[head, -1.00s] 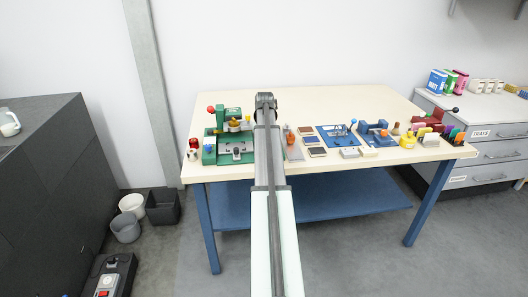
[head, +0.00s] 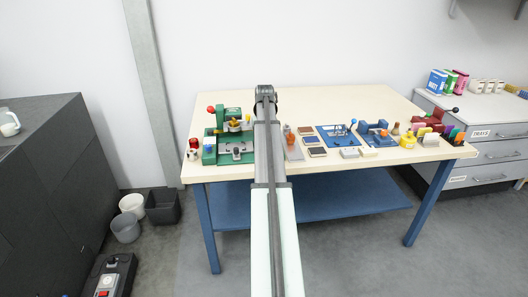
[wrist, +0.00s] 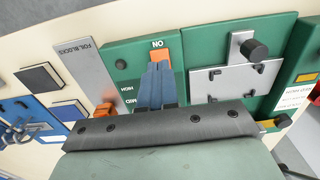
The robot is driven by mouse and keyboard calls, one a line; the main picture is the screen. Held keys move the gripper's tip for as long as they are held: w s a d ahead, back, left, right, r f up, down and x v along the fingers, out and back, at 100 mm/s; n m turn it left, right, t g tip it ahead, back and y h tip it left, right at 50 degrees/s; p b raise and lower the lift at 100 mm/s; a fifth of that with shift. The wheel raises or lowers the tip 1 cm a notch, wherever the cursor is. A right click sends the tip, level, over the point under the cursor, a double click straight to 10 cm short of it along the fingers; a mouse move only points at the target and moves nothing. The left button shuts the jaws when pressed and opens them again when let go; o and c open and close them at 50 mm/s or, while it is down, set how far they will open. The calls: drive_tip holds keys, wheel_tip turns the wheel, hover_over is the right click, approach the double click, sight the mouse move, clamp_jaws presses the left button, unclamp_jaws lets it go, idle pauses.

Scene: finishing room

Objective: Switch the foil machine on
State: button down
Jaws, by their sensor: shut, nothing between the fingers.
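The foil machine (head: 232,115) is green and stands at the left of the bench in the head view, with a red ball and a yellow part on it. An orange switch (wrist: 162,54) sits beside the ON mark. My gripper (wrist: 157,68) is shut and empty, with its blue-grey fingertips right at the switch and covering part of it. I cannot tell whether they touch it. The arm hides the gripper in the head view.
A grey plate marked FOIL BLOCKS (wrist: 88,62) lies beside the panel, with an orange-brown piece (wrist: 103,110) near its end. A metal plate with a black knob (wrist: 253,49) is on the other side. Blue fixtures (head: 335,136) and dark blocks stand right of my arm.

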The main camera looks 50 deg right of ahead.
wheel_tip(320, 180, up, 4)
drive_tip(key=shift+f, duration=0.1)
idle(0.4)
idle(0.5)
